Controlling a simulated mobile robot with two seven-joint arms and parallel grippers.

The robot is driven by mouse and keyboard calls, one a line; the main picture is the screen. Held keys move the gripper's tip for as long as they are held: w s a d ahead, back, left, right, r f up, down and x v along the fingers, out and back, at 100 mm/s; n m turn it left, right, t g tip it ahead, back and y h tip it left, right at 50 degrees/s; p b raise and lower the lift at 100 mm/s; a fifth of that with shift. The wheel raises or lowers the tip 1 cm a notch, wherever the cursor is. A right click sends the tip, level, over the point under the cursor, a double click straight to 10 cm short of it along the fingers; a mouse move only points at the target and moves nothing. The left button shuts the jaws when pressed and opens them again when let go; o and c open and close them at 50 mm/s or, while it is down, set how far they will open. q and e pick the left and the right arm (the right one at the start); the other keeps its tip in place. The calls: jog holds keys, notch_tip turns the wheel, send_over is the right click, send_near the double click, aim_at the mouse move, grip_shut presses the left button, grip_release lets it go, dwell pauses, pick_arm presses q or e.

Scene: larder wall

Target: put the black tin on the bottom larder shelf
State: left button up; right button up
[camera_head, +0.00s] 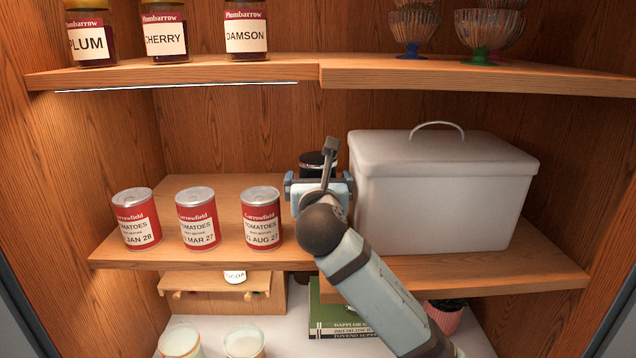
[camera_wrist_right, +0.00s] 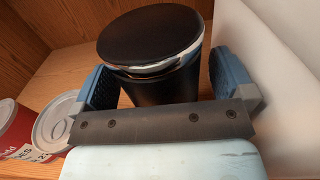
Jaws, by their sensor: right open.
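The black tin (camera_head: 318,159) stands upright on the wooden shelf that bears the tomato tins, beside the white bin. In the head view its top shows past my right gripper (camera_head: 319,184), which hides the rest. In the right wrist view the black tin (camera_wrist_right: 155,45) shows a round black lid with a silvery rim. My right gripper is open, with one blue finger at either side of the tin; I cannot tell whether either touches it. The wooden shelf (camera_head: 440,272) is the lower of two wooden shelves; a white surface (camera_head: 300,340) lies below it. My left gripper is not in view.
A large white lidded bin (camera_head: 440,195) stands close on the right. Three tomato tins (camera_head: 262,218) stand in a row on the left. Jars (camera_head: 246,28) and glass bowls (camera_head: 482,32) stand above.

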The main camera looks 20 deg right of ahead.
jog(key=b+v, duration=0.2)
jog(key=v, duration=0.9)
jog(key=shift+s, duration=0.2)
